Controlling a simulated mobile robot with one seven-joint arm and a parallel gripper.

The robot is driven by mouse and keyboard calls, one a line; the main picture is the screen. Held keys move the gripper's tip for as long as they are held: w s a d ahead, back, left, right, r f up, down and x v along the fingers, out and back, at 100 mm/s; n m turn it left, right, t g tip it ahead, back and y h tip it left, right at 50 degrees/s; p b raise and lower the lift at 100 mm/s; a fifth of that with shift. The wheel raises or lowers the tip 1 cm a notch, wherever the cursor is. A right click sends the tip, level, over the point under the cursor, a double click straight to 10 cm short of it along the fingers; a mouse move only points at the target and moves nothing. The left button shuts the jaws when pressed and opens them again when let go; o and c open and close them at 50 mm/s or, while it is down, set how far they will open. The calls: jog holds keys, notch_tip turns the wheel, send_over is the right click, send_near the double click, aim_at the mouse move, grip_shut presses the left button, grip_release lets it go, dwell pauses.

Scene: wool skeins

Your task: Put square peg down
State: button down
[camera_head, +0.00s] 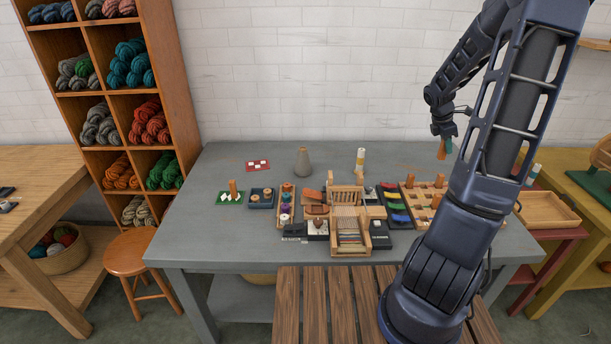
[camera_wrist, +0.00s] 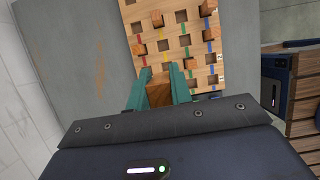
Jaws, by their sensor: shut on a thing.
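My gripper (camera_wrist: 160,72) shows its two teal fingers closed on the sides of a square wooden peg (camera_wrist: 159,95). In the head view my gripper (camera_head: 446,146) hangs above the back right of the grey table, with the orange-brown peg (camera_head: 440,149) pointing down. The peg is in the air, apart from the table. The wooden peg board (camera_wrist: 198,74) has square holes, coloured lines and several pegs standing in it. It lies beyond the fingertips in the wrist view, and on the right of the table in the head view (camera_head: 408,204).
A small loom (camera_head: 347,220) and colour-strip tray (camera_head: 393,203) stand left of the board. A white-and-yellow cone (camera_head: 360,160) and a grey vase (camera_head: 303,162) stand at the back. The table's back right is largely clear. A wooden tray (camera_head: 547,210) sits on the red table.

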jog(key=w+a+n+t, duration=0.1)
jog(key=w+a+n, duration=0.1)
jog(key=w+a, duration=0.55)
jog(key=w+a+n+t, duration=0.1)
jog(key=w+a+n, duration=0.3)
jog(key=a, duration=0.6)
jog(key=w+a+n+t+y, duration=0.1)
jog(key=w+a+n, duration=0.15)
jog(key=a, duration=0.85)
jog(key=w+a+n+y, duration=0.1)
jog(key=w+a, duration=0.3)
jog(key=a, duration=0.8)
jog(key=n+t+y, duration=0.1)
jog(key=n+y, duration=0.1)
jog(key=n, duration=0.7)
send_over(228, 191)
jog(key=shift+m, duration=0.25)
notch_tip(228, 191, down, 20)
jog(key=shift+f, duration=0.15)
